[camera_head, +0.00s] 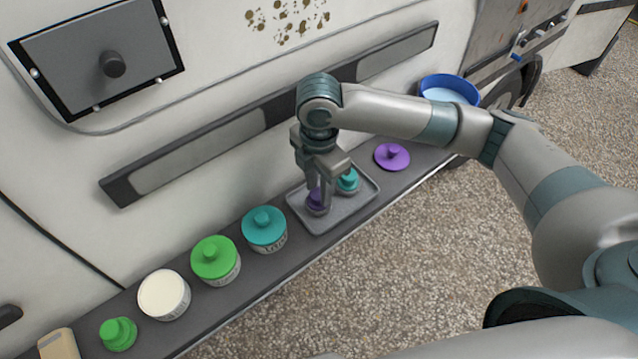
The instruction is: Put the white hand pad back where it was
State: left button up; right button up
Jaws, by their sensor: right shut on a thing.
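My right gripper (319,190) reaches down over the grey tray (322,229) on the shelf. It is shut on a small purple-topped pad (316,205) at the tray's left side, and its fingers partly hide this pad. A teal pad (348,181) with a knob sits in the same tray, just right of the gripper. I cannot make out a white hand pad. A round tub with a flat cream-white top (164,294) stands on the shelf at the lower left. My left gripper is out of view.
A teal-lidded tub (264,230), a green-lidded tub (215,260), a green knobbed pad (118,333) and a tan block (60,345) line the shelf to the left. A purple lid (391,156) and a blue basin (449,89) are right. The van wall rises behind.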

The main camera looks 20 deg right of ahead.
aim_at(319, 193)
jog(key=o, duration=1.1)
jog(key=shift+f, duration=0.1)
jog(key=shift+o, duration=0.2)
notch_tip(319, 193, up, 12)
jog(key=b, duration=0.2)
